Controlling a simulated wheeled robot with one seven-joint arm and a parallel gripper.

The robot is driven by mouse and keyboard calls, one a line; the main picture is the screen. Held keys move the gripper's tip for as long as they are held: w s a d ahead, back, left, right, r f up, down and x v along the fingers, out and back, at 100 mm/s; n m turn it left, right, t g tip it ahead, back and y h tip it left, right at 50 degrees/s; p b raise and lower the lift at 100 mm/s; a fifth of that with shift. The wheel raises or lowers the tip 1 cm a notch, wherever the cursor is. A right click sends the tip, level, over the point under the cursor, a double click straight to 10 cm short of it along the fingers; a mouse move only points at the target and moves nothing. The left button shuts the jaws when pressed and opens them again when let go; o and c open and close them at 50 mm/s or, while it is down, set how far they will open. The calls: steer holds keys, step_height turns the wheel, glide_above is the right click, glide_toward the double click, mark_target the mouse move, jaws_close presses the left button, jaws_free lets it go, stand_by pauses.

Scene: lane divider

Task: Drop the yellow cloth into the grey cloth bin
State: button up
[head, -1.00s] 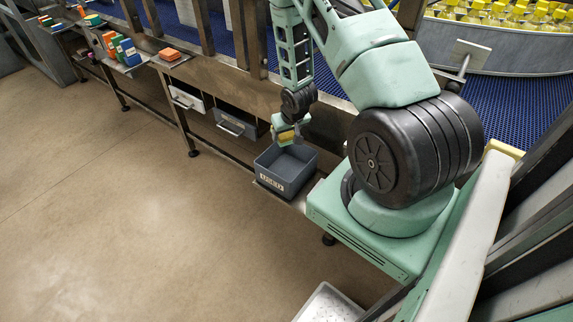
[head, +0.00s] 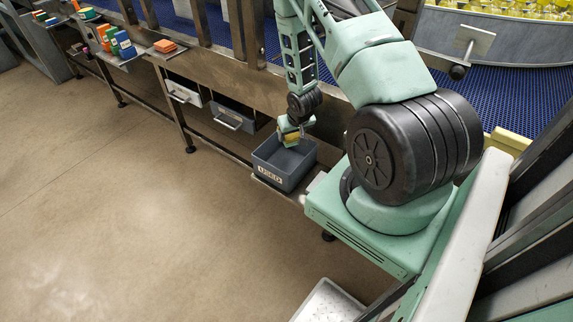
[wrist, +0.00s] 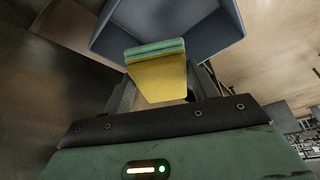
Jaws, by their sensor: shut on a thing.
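The yellow cloth (wrist: 160,80) is a folded piece with a green layer at its end. My gripper (head: 291,136) is shut on it, and in the wrist view the cloth sticks out from between the fingers (wrist: 160,98). In the head view a bit of the yellow cloth (head: 290,138) shows at the fingertips. The grey cloth bin (head: 281,176) is an open box with a white label on its front. My gripper is above the bin's back part. The bin's inside and rim also show beyond the cloth in the wrist view (wrist: 105,45). The fingertips are partly hidden in the head view.
The bin stands on a low shelf beside a steel frame. Two drawers, one white (head: 183,93) and one grey (head: 233,115), hang left of it. Bottles and boxes (head: 122,44) and orange pieces (head: 165,46) stand on ledges farther left. The floor in front is clear.

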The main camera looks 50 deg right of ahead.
steer(key=o, duration=1)
steer(key=shift+r, duration=0.15)
steer(key=b+v, duration=0.2)
steer(key=v, duration=1.5)
steer(key=shift+s+r, duration=0.1)
steer(key=a+r+n+g+y, duration=0.1)
steer(key=a+r+n, duration=0.25)
steer(key=a, duration=0.95)
steer(key=a+r+n+y, duration=0.1)
steer(key=a+r+n, duration=0.25)
steer(key=a, duration=0.95)
steer(key=s+a+r+n+g, duration=0.1)
steer(key=s+a+r+n, duration=0.1)
steer(key=s+a, duration=0.2)
steer(key=s+a+r+n+g+b, duration=0.1)
steer(key=s+a+r+n, duration=0.1)
steer(key=s+a, duration=0.3)
steer(key=s+a+r+n+g, duration=0.1)
steer(key=s+a+r+n, duration=0.1)
steer(key=s+a, duration=0.3)
steer(key=shift+s+a+y, duration=0.25)
steer(key=shift+s+y, duration=0.05)
steer(key=shift+s, duration=0.4)
